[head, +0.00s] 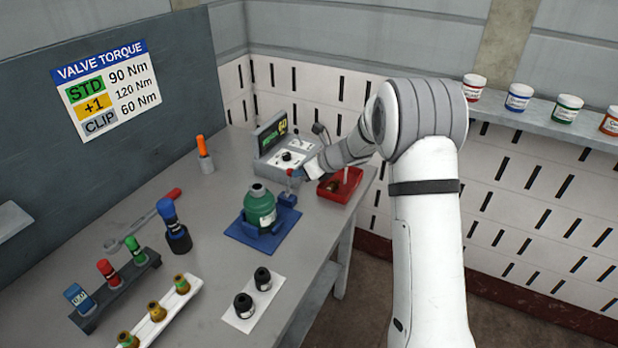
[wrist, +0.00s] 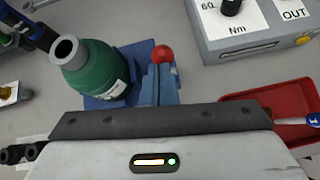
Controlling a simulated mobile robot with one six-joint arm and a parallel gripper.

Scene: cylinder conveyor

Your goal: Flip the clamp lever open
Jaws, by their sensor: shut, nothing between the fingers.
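The clamp lever (head: 290,181) has a red ball knob and stands up from a blue clamp block (head: 287,199) beside the green cylinder (head: 260,206). In the wrist view the red knob (wrist: 162,54) shows just beyond my gripper, above blue parts. The green cylinder (wrist: 92,72) sits to its left in a blue holder, its grey neck upward. My gripper (head: 300,174) is shut and empty, close by the lever on its right in the head view. Whether it touches the lever cannot be told.
A grey torque tester (head: 287,158) with a screen stands behind the lever. A red tray (head: 340,188) lies to the right, near the table edge. Black sockets on a white plate (head: 254,303) and a tool rack (head: 115,290) are at the front.

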